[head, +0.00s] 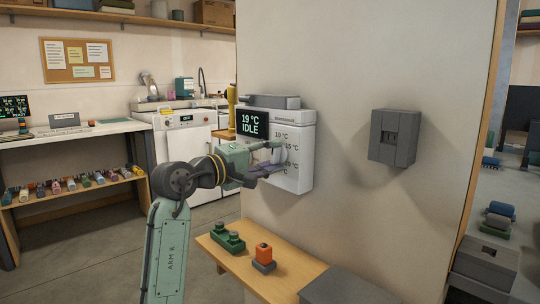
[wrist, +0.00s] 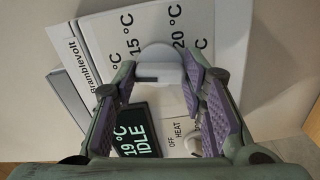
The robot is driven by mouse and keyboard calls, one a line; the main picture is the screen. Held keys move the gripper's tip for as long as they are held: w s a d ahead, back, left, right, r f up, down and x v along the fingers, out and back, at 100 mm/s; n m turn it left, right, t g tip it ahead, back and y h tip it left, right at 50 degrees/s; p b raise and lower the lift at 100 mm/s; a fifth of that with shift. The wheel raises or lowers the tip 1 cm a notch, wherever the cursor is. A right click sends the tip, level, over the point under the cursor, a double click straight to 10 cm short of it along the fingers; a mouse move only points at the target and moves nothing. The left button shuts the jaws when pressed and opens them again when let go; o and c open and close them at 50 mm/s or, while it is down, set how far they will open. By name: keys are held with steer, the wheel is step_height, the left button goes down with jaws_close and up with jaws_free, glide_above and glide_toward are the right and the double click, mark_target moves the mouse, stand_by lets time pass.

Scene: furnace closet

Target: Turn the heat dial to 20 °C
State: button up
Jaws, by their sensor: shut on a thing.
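The white heating control box (head: 306,132) is mounted on the wall, and its dark display (head: 253,124) reads "19 °C IDLE". The display also shows sideways in the wrist view (wrist: 138,133). The round pale heat dial (wrist: 160,64) sits between my fingers in the wrist view, with printed labels for 15 °C (wrist: 134,38) and 20 °C (wrist: 180,36) beside it. My gripper (head: 274,158) reaches the front of the box from the left and is shut on the dial. Its purple-padded fingers hide part of the dial and the labels. I cannot clearly tell where the dial points.
An OFF/HEAT switch (wrist: 192,144) is close to my right finger in the wrist view. A grey wall box (head: 395,138) is to the right. Below, a wooden shelf (head: 222,258) holds a green block (head: 228,238) and an orange-topped button (head: 264,256).

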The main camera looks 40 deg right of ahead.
steer(key=m, duration=0.5)
steer(key=shift+m+p, duration=0.3)
steer(key=m, duration=0.5)
steer(key=m+b, duration=0.1)
steer(key=m, duration=0.4)
steer(key=shift+m, duration=0.4)
steer(key=m+b, duration=0.1)
steer(key=m, duration=0.4)
steer(key=shift+m+b, duration=0.3)
steer(key=shift+m, duration=0.1)
steer(key=o, duration=1.2)
steer(key=shift+c, duration=0.2)
